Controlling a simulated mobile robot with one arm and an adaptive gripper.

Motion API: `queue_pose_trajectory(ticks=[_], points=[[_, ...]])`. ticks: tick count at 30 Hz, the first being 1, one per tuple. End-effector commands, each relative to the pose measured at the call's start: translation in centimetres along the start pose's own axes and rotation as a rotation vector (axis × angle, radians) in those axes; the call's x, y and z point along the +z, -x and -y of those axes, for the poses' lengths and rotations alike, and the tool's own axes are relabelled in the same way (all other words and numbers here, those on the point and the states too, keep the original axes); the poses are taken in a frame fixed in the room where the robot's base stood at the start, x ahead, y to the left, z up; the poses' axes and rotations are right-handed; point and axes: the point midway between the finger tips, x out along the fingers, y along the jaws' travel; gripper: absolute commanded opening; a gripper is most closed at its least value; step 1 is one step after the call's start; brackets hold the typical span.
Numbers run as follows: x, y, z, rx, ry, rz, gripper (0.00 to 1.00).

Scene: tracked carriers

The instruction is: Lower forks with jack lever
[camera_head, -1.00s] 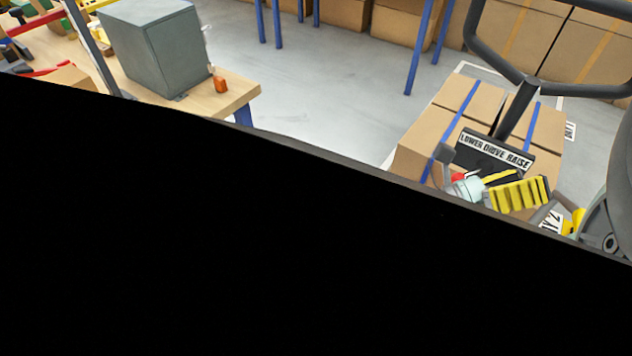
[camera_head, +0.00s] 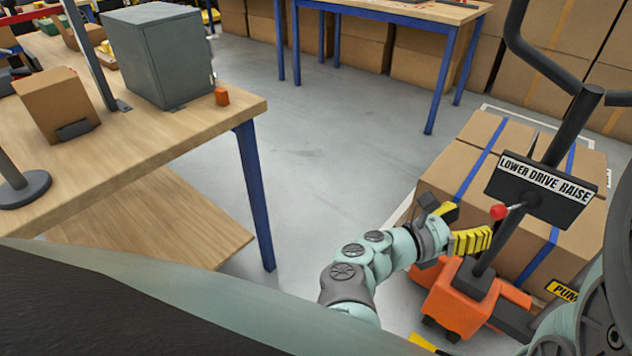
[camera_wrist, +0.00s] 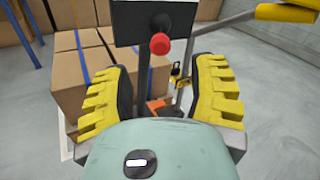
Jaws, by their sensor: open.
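The pallet jack is orange (camera_head: 462,300), with a dark upright handle and a black sign plate (camera_head: 540,190) reading LOWER DRIVE RAISE. The jack lever is a short rod with a red knob (camera_head: 499,212), sticking out at the plate's left end. In the wrist view the red knob (camera_wrist: 160,43) is ahead, just above the gap between the fingers and in front of the handle post. My gripper (camera_wrist: 163,95) is open, its yellow ribbed fingers apart with nothing between them. In the head view my gripper (camera_head: 462,228) is just left of and below the knob.
Strapped cartons (camera_head: 450,172) stand behind the jack. A workbench (camera_head: 190,130) at left holds a grey cabinet (camera_head: 165,60), a small orange block (camera_head: 222,96) and a carton (camera_head: 57,105). Another blue-legged table (camera_head: 445,12) stands at the back. Grey floor between is clear.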

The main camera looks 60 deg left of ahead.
Motion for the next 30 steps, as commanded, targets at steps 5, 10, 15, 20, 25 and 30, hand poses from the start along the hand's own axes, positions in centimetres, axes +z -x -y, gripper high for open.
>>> queue_pose_trajectory(ticks=[5,10,15,20,25,30], points=[[0.1,-4.0,0.2,-0.007,0.000,0.001,0.57],[0.1,-7.1,0.2,-0.007,0.001,0.001,0.57],[0.1,-9.2,0.1,-0.004,0.001,0.001,0.57],[0.0,-10.0,0.1,-0.005,-0.001,0.000,0.57],[0.0,-10.1,0.1,-0.005,0.000,-0.001,0.57],[0.0,-10.1,0.1,-0.004,0.001,-0.001,0.56]])
